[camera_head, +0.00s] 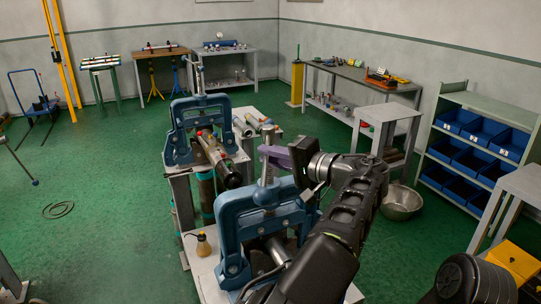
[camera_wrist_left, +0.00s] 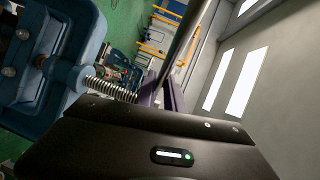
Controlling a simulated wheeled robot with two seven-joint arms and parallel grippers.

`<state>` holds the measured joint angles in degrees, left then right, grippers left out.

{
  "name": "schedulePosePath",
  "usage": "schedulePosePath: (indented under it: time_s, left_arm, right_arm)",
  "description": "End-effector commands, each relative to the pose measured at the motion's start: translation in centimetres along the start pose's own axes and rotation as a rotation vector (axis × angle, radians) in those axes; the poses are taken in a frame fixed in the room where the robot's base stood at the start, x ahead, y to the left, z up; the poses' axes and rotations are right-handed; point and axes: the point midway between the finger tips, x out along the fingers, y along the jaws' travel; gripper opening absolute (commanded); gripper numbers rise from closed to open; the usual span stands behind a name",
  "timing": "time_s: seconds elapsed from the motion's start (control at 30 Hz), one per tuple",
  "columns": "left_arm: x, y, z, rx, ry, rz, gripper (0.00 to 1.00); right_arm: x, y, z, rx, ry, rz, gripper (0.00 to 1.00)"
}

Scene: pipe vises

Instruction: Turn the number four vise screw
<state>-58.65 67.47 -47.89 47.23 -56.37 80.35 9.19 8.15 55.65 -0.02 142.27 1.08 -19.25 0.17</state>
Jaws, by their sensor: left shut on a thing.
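A blue pipe vise (camera_head: 240,215) stands nearest to me, with its metal screw (camera_head: 267,172) rising upright from the top. In the left wrist view the screw's thread (camera_wrist_left: 112,90) shows beside the blue vise frame (camera_wrist_left: 50,60), with a metal bar (camera_wrist_left: 180,45) running up from behind my gripper. My left gripper (camera_head: 270,153), with purple fingers, is shut at the top of this screw; the purple fingers also show in the wrist view (camera_wrist_left: 160,92). Its exact contact is partly hidden. No number is readable on the vise. My right gripper is not in view.
A second blue vise (camera_head: 178,120) holds a pipe (camera_head: 218,158) just behind. A small bottle (camera_head: 203,245) stands on the bench at left. A grey table (camera_head: 388,113), a metal bowl (camera_head: 402,203) and a shelf of blue bins (camera_head: 470,160) are at right. The green floor at left is mostly free.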

Motion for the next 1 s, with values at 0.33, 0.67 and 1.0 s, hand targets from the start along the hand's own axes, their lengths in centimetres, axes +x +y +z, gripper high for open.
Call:
schedulePosePath:
  time_s: [0.33,0.67,1.0]
  left_arm:
    - [0.36,1.63,0.42,0.014,-0.018,0.022,0.00]
    - [0.26,1.27,0.29,0.011,-0.012,0.020,0.34]
    - [0.14,0.84,0.18,0.007,-0.007,0.016,0.34]
  right_arm:
    - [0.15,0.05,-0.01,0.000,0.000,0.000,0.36]
    - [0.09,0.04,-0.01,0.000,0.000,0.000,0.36]
    - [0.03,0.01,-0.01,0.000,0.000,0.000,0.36]
